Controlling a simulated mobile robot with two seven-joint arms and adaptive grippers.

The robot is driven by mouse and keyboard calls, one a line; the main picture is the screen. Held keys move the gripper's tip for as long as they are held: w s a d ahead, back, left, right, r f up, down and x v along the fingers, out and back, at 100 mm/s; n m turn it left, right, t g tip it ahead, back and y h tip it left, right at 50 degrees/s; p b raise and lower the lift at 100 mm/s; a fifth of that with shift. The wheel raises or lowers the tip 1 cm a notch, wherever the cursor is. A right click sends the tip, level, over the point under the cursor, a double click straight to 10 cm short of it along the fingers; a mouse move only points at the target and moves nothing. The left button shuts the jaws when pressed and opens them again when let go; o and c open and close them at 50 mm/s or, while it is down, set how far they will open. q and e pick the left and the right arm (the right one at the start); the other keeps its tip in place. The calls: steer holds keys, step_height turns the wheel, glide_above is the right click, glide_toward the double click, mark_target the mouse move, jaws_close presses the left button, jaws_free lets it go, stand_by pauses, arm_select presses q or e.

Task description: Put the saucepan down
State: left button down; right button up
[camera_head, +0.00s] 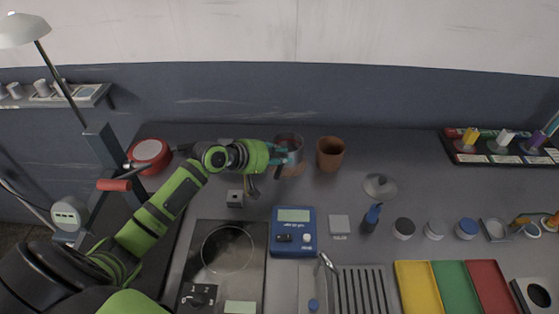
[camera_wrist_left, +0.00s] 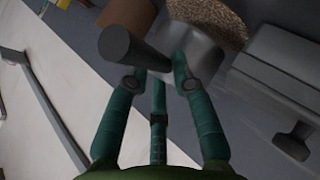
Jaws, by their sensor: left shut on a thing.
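The saucepan (camera_head: 289,141) is a grey metal pan at the back middle of the worktop. My left gripper (camera_head: 280,156) is at its left side, shut on its handle. In the left wrist view, the dark handle (camera_wrist_left: 128,48) lies between the teal fingers (camera_wrist_left: 157,85), with the metal pan body (camera_wrist_left: 192,58) just beyond. A speckled brown surface (camera_wrist_left: 218,20) shows past the pan, partly hidden by it. I cannot tell whether the pan touches it. My right gripper is in neither view.
A brown pot (camera_head: 330,154) stands close to the right of the saucepan. A red round pan (camera_head: 150,152) is at the back left. In front are a hob (camera_head: 222,285) and a blue scale (camera_head: 293,247). A grey lid (camera_head: 380,188) lies to the right.

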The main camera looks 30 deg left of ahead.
arm_select(q)
step_height(320, 180, down, 2)
steer(key=shift+f, duration=0.1)
steer(key=c, duration=1)
jaws_free()
steer(key=shift+c, duration=0.2)
steer(key=b+v, duration=0.1)
steer(key=v, duration=0.5)
steer(key=shift+s+a, duration=0.1)
steer(key=shift+s, duration=0.05)
steer(key=shift+s+a+r, duration=0.15)
steer(key=shift+s+r, duration=0.2)
steer(key=shift+s, duration=0.05)
